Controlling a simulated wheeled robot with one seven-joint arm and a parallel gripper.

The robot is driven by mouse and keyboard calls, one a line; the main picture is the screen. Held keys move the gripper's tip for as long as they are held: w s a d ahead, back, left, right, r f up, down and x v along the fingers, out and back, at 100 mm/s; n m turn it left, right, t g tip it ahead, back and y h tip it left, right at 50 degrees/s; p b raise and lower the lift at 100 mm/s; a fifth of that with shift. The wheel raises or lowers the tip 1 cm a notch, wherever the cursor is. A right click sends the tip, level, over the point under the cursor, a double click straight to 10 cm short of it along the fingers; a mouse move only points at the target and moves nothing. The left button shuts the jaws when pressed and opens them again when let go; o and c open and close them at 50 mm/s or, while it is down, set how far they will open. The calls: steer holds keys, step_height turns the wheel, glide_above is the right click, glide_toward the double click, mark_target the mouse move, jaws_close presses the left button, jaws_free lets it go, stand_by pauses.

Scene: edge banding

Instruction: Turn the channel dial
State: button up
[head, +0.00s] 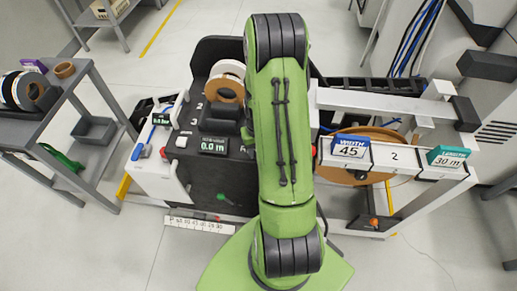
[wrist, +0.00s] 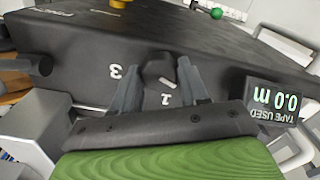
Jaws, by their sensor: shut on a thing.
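The channel dial (wrist: 158,76) is a dark knob with a pale pointer mark on the black machine panel (wrist: 222,78). In the wrist view, the figures 3 and 1 show upside down near it. My gripper (wrist: 158,68) has one grey finger on each side of the knob and is shut on it. In the head view my green arm covers the middle of the machine, and I cannot make out the dial or my fingers there.
A tape-used display (head: 213,146) reads 0.0 m; it also stands close right of my gripper in the wrist view (wrist: 274,103). Tape rolls (head: 226,80) sit on the machine. A width 45 sign (head: 350,147) is at right. A grey cart (head: 60,120) stands left.

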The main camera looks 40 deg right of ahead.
steer(key=o, duration=1.1)
steer(key=shift+c, duration=0.2)
step_height(320, 180, up, 16)
steer(key=p, duration=0.3)
steer(key=shift+f, duration=0.15)
